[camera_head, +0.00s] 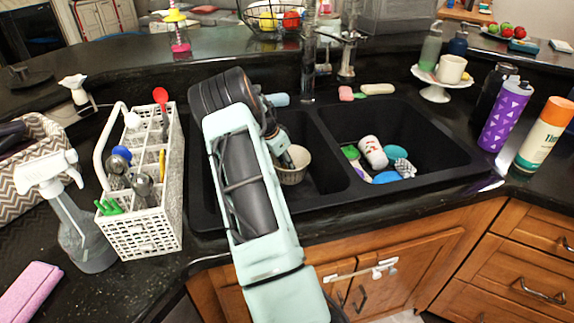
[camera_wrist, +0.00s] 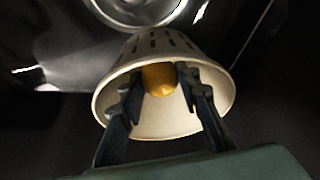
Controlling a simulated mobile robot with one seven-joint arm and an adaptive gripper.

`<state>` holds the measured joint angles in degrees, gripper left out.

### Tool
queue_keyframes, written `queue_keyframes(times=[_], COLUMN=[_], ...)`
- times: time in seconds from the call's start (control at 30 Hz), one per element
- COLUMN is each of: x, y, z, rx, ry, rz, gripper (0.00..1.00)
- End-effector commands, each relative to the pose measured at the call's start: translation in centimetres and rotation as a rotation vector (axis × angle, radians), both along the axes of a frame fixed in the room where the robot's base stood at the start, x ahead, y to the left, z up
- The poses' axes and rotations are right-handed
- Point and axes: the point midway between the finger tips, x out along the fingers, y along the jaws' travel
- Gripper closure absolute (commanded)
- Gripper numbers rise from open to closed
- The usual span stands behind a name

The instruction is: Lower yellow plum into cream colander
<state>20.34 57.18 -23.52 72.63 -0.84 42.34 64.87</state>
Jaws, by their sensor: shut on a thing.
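The cream colander (camera_head: 293,166) sits in the left basin of the black double sink, partly hidden behind my arm in the head view. In the wrist view the colander (camera_wrist: 150,119) fills the middle, with its open mouth towards my gripper. My gripper (camera_wrist: 158,84) has its two fingers reaching inside the colander's rim. The yellow plum (camera_wrist: 159,80) is between the fingertips, with the fingers shut on it, inside the colander's mouth. Whether the plum touches the colander's wall I cannot tell. In the head view the plum is hidden.
The right basin (camera_head: 345,120) holds a cup (camera_head: 373,152) and several coloured items. A white cutlery basket (camera_head: 144,225) and a spray bottle (camera_head: 72,222) stand on the left counter. The faucet (camera_head: 309,50) rises behind the sink. A purple bottle (camera_head: 504,117) stands at the right.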

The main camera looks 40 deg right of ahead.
Motion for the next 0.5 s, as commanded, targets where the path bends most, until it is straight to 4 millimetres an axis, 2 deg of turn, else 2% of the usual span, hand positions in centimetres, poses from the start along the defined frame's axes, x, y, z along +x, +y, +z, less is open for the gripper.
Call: queue_keyframes(times=[0.5], x=[0.00], y=[-0.01], z=[-0.84], rx=[0.000], ry=[0.000], rz=[0.000], gripper=[0.93])
